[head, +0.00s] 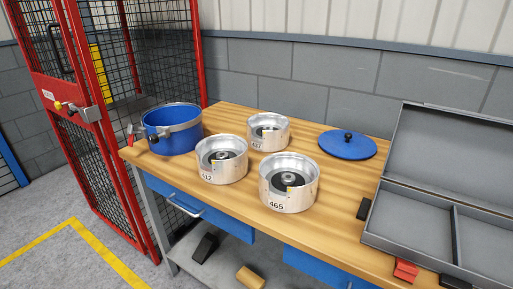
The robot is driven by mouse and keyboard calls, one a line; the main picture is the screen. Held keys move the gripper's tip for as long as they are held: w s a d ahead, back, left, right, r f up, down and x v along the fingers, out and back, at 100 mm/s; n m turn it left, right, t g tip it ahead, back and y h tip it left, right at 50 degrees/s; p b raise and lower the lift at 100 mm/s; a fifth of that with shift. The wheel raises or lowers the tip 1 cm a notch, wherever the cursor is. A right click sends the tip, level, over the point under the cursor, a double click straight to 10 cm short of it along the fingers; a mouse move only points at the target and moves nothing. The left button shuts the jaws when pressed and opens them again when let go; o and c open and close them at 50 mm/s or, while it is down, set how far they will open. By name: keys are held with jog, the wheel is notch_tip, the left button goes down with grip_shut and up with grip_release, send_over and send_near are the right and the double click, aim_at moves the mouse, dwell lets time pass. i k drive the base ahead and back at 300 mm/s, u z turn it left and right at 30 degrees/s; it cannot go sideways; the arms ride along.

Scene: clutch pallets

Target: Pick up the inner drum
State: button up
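Three silver metal drums with open tops stand upright on the wooden workbench (330,240). The front drum (289,183) is labelled 465. Another drum (221,159) stands to its left with a label that seems to read 612. The third drum (268,132) stands behind them, and its number is hard to read. Dark fittings with a hub show inside each drum. I cannot tell which one is the inner drum. A blue round container (172,131) with a metal band stands at the bench's left end; its inside looks empty. My gripper is not in view.
A blue lid (347,146) with a black knob lies behind the drums. An open grey case (410,225) fills the right side, with a black block (364,208) and a red item (405,270) beside it. A red-framed mesh cage (105,110) borders the left.

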aim_at(289, 181)
jog(key=z, duration=0.05)
jog(key=k, duration=0.5)
jog(key=u, duration=0.35)
jog(key=i, duration=1.85)
jog(key=z, duration=0.7)
